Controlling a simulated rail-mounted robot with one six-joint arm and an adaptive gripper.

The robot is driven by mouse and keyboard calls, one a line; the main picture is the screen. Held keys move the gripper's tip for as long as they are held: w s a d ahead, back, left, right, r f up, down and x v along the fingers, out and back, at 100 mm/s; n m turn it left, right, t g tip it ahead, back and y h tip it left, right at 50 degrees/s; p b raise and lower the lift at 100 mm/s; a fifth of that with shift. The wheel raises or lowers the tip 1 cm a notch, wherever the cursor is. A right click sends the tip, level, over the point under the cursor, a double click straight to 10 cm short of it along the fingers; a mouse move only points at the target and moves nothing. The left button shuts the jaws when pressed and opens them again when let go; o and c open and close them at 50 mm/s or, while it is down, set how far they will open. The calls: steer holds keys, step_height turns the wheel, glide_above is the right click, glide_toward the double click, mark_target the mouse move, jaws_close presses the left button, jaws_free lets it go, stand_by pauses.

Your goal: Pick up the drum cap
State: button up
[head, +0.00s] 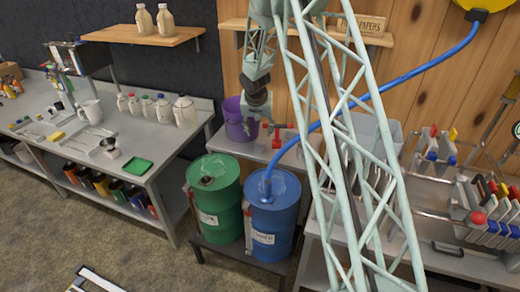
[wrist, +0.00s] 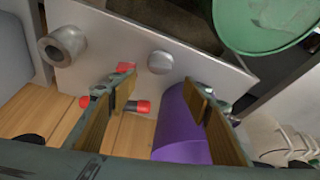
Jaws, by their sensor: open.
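A small round grey piece that looks like the drum cap (wrist: 160,62) lies on the grey metal bench top in the wrist view. It is just past my open fingers, roughly centred between their tips and not held. My gripper (wrist: 158,82) has nothing between its fingertips. In the head view my gripper (head: 262,128) hangs over the bench beside the purple bucket (head: 236,122); I cannot make out the cap there. The green drum (head: 217,205) stands in front of the bench with a dark opening in its lid.
The purple bucket (wrist: 182,140) stands close by the right finger. A red-handled fitting (wrist: 135,105) and a grey pipe piece (wrist: 62,46) are near the left finger. A blue drum (head: 272,218) with a blue hose stands right of the green drum.

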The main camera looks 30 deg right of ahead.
glide_above(259, 150)
steer(key=shift+w+d+f+b, duration=0.1)
steer(key=shift+f+b, duration=0.1)
steer(key=shift+f, duration=1.5)
steer(key=shift+d+f+b, duration=0.1)
steer(key=shift+f+b, duration=0.1)
steer(key=shift+f, duration=1.5)
steer(key=shift+f, duration=0.1)
steer(key=shift+x, duration=2.5)
steer(key=shift+c, duration=0.7)
steer(key=c, duration=0.5)
